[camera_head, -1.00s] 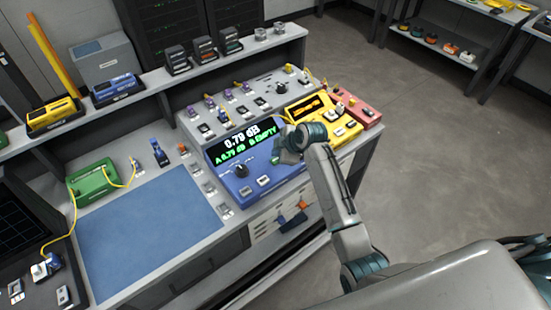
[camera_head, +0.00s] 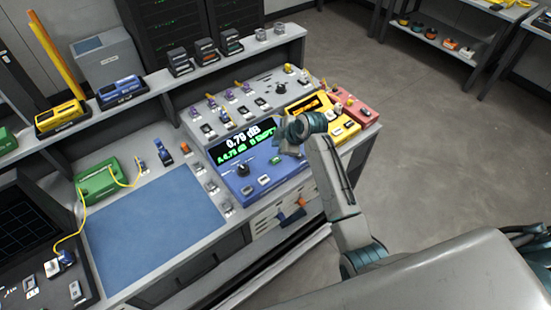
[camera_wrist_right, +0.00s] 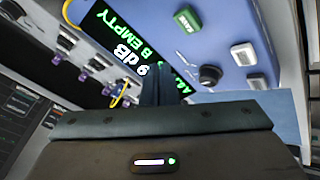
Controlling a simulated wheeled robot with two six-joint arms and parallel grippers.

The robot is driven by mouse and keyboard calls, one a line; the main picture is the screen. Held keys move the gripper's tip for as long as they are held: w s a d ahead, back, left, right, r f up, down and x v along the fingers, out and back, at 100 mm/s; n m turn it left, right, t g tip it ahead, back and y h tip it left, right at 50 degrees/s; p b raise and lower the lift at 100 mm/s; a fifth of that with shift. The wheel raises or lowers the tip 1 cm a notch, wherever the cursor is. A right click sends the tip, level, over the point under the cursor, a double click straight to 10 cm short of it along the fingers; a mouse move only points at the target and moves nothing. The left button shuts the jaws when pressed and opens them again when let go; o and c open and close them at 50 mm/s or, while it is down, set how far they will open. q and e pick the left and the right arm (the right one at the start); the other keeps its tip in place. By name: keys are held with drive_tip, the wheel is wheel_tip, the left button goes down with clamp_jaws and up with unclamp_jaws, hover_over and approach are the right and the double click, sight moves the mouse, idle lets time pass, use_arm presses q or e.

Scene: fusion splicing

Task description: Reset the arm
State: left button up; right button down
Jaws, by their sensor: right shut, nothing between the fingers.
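My right gripper (camera_head: 287,152) is above the right part of the blue meter (camera_head: 232,186), at the end of the raised right arm. In the right wrist view its fingers (camera_wrist_right: 158,84) are together and empty, in front of the lit screen. The screen (camera_head: 240,143) reads 0.79 dB, with A 0.79 dB and B EMPTY below. The meter's black knob (camera_wrist_right: 210,75) and green button (camera_wrist_right: 187,20) show in the wrist view. I cannot tell the exact gap between fingertips and meter. My left gripper is not in view.
A yellow device (camera_head: 338,133) and a red device (camera_head: 357,107) stand right of the meter. A blue mat (camera_head: 150,235) lies clear at left, near a green box (camera_head: 100,184) with a yellow cable. A shelf (camera_head: 150,95) with small devices runs behind. Open floor (camera_head: 440,150) lies at right.

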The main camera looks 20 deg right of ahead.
idle(0.3)
drive_tip(key=s+d+m+g+h, duration=0.1)
drive_tip(key=s+d+m+h, duration=0.3)
drive_tip(key=s, duration=0.9)
drive_tip(key=s+d+m+g+y, duration=0.1)
drive_tip(key=s+m, duration=0.4)
drive_tip(key=s, duration=0.8)
drive_tip(key=s+d+m+g+h, duration=0.1)
drive_tip(key=s+d+m+h, duration=0.3)
drive_tip(key=s, duration=1)
wheel_tip(320, 180, down, 37)
drive_tip(key=d+m+g+y+b, duration=0.1)
drive_tip(key=y+b, duration=0.2)
drive_tip(key=b, duration=0.3)
drive_tip(key=s+d+f+g+b, duration=0.1)
drive_tip(key=s+f+b, duration=0.2)
drive_tip(key=s+f, duration=1.5)
wheel_tip(320, 180, down, 3)
drive_tip(key=shift+d+f+m, duration=0.2)
drive_tip(key=shift+d+m, duration=0.05)
drive_tip(key=shift+m, duration=0.05)
